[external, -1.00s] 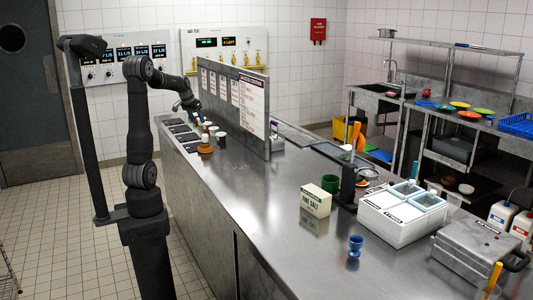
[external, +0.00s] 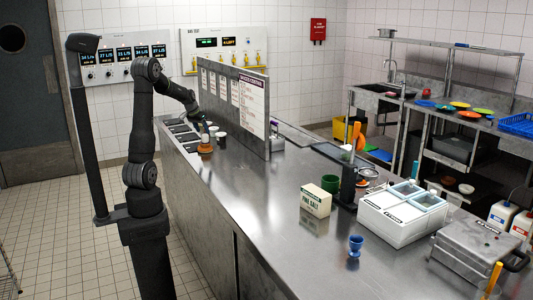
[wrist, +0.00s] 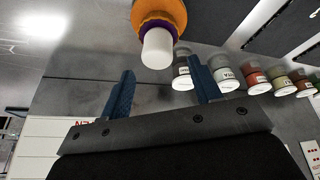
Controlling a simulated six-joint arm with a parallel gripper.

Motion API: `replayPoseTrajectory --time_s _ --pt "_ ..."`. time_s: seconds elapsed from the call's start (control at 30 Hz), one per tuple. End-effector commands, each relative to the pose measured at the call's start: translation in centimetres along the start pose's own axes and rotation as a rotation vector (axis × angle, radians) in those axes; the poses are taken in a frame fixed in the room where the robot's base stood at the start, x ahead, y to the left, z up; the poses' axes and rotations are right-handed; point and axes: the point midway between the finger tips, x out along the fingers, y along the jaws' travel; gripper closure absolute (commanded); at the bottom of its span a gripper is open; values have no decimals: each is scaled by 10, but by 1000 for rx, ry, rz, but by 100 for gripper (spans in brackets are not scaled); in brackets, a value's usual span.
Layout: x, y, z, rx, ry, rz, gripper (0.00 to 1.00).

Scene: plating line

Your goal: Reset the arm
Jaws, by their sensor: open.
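My gripper (external: 203,129) is at the far end of the steel counter, low and close to an orange item with a white top (external: 205,148). In the wrist view my gripper (wrist: 161,72) has its two blue fingers spread, with nothing between them. The orange item (wrist: 160,14) shows there just beyond the fingertips, with a purple ring and a white end pointing toward the gap. I cannot tell whether a finger touches it. My arm is bent at the elbow and reaches forward over the counter's left edge.
Several labelled small pots (wrist: 229,79) stand close to my right finger in the wrist view. An upright panel with posted sheets (external: 235,100) stands right of my gripper. A fine salt box (external: 315,201) and a blue egg cup (external: 355,245) stand nearer the camera.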

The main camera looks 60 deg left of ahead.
Motion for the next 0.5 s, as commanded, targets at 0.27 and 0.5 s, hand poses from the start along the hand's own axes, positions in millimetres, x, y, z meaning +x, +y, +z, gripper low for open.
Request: replayPoseTrajectory --time_s 0.27,0.5 --pt "44 0 2 -1 -3 0 42" --pt "41 0 1 0 0 -1 42"
